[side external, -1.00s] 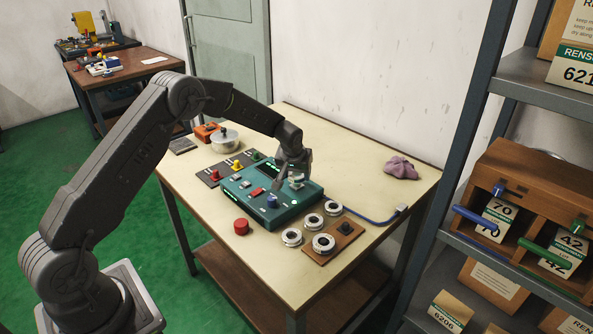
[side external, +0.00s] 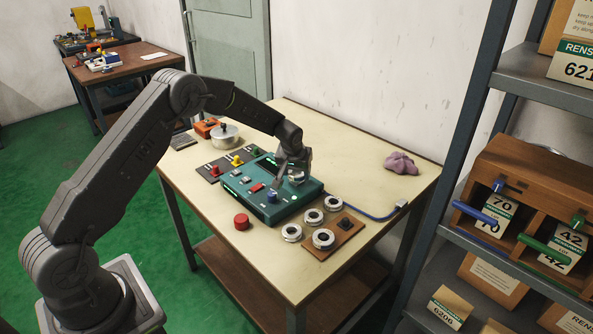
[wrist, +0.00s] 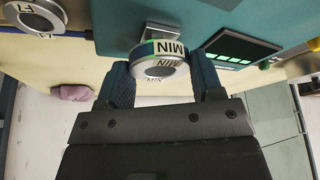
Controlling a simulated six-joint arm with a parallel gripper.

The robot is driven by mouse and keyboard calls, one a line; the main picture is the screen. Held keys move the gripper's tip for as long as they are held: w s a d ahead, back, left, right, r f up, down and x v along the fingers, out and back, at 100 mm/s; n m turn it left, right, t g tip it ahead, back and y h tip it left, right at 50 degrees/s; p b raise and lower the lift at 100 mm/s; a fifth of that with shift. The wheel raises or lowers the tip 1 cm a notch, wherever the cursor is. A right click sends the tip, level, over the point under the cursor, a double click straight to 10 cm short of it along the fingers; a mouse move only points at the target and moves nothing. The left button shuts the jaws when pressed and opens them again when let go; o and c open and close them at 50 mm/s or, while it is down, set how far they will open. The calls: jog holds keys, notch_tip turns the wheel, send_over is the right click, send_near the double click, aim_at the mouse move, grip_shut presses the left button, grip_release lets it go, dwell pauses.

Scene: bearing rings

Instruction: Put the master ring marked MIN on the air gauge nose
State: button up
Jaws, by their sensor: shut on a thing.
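My gripper (side external: 294,170) is over the right part of the teal air gauge (side external: 302,197). In the wrist view my gripper (wrist: 162,84) is shut on a silver ring marked MIN (wrist: 158,62), with a finger on each side and its label facing the camera. The ring also shows small in the side view (side external: 297,178). A grey metal block (wrist: 154,31) on the gauge stands just beyond the ring. The gauge nose is hidden or too small to make out, so I cannot tell whether the ring is around it.
A brown board (side external: 343,237) carries one ring (side external: 323,239) and a dark fitting; several more rings lie beside it. A red round object (side external: 241,221) is left of them. A purple cloth (side external: 400,163) lies at the back right. A blue cable (side external: 370,215) runs right of the gauge.

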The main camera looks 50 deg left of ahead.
jog(key=shift+f, duration=0.65)
dwell(0.6)
jog(key=o, duration=1.2)
jog(key=shift+c, duration=0.2)
jog(key=shift+r, duration=3.7)
